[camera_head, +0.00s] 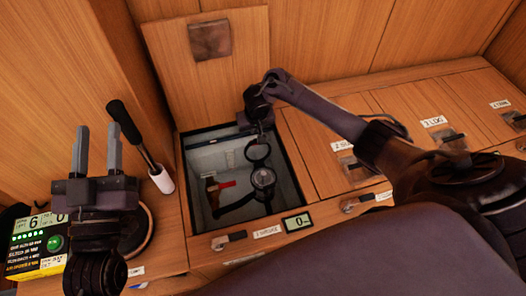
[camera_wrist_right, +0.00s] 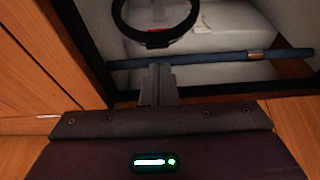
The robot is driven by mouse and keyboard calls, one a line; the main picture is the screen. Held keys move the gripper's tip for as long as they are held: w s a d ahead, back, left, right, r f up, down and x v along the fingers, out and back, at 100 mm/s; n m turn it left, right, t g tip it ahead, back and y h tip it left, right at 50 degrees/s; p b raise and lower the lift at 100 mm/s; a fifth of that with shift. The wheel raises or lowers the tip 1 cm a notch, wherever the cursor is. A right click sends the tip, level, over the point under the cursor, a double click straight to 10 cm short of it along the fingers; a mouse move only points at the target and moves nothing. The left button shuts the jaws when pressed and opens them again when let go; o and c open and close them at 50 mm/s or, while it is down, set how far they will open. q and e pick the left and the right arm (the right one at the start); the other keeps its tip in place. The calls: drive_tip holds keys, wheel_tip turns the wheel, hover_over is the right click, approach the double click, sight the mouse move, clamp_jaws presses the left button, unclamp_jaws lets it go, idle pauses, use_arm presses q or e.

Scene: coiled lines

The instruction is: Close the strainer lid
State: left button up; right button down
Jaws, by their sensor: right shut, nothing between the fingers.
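The strainer (camera_head: 263,180) is a dark round body inside the open floor compartment, with a dark pipe running to its lower left. Its lid (camera_head: 257,150) looks like a dark ring with a clear middle, standing open behind the body. A dark ring, apparently this lid (camera_wrist_right: 157,40), also shows at the top of the right wrist view. My right gripper (camera_head: 266,128) reaches into the far right of the compartment, just behind the lid. Its fingers (camera_wrist_right: 158,72) are shut and empty, apart from the ring in the picture. My left gripper (camera_head: 98,132) is open and empty, left of the compartment.
A red-handled valve (camera_head: 221,185) is left of the strainer. A blue rod or pipe (camera_wrist_right: 210,59) crosses the compartment's far side. The raised hatch board (camera_head: 165,50) stands behind. A black-handled lever (camera_head: 128,125) and a yellow-green box (camera_head: 35,245) are at left.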

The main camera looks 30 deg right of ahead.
drive_tip(key=shift+f+b, duration=0.65)
drive_tip(key=shift+f, duration=0.95)
drive_tip(key=shift+s+f, duration=0.25)
drive_tip(key=shift+f, duration=0.15)
drive_tip(key=s+p, duration=0.2)
drive_tip(key=p, duration=0.1)
drive_tip(key=shift+s+a+r, duration=0.1)
drive_tip(key=shift+s+a, duration=0.3)
drive_tip(key=shift+s+a+p, duration=0.75)
drive_tip(key=shift+s+p, duration=1.25)
drive_tip(key=shift+s, duration=0.6)
wheel_tip(320, 180, up, 10)
drive_tip(key=p, duration=1.2)
drive_tip(key=shift+w, duration=0.15)
